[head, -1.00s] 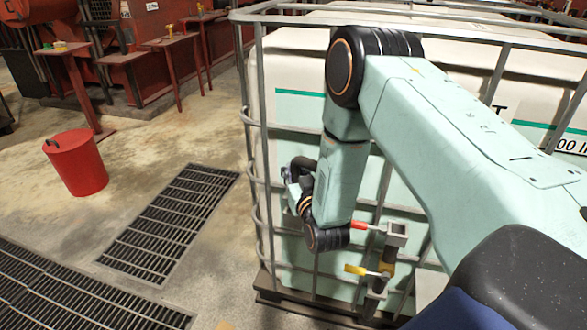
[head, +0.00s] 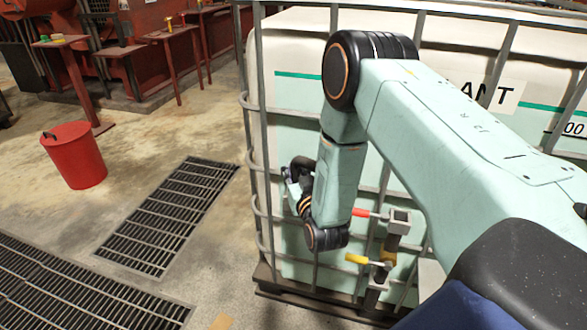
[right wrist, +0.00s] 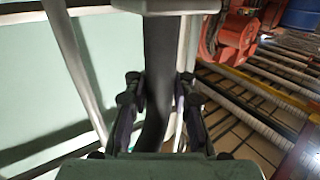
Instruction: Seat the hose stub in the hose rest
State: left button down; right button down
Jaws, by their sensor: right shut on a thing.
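My right gripper (right wrist: 158,105) is shut on a dark, curved hose stub (right wrist: 158,60), which runs between its fingers in the right wrist view. The stub's upper end meets or passes behind a grey block (right wrist: 180,6) at the top edge. I cannot tell whether that block is the hose rest, or whether the two touch. In the head view my right gripper (head: 291,186) is small and partly behind my wrist, beside the caged tank's left part. My left gripper is not in view.
A pale tank (head: 290,105) in a grey bar cage (head: 247,105) stands close to my arm. A grey fitting (head: 398,220) with red and yellow handles is right of my wrist. A red bucket (head: 75,160) and floor grates (head: 165,225) lie left, with open floor.

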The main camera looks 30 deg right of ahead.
jog(key=c, duration=1.1)
grip_release()
jog(key=shift+o, duration=0.2)
jog(key=shift+s, duration=0.1)
jog(key=shift+s+a+f, duration=0.1)
jog(key=shift+s, duration=0.2)
jog(key=v, duration=1.1)
jog(key=shift+s, duration=0.1)
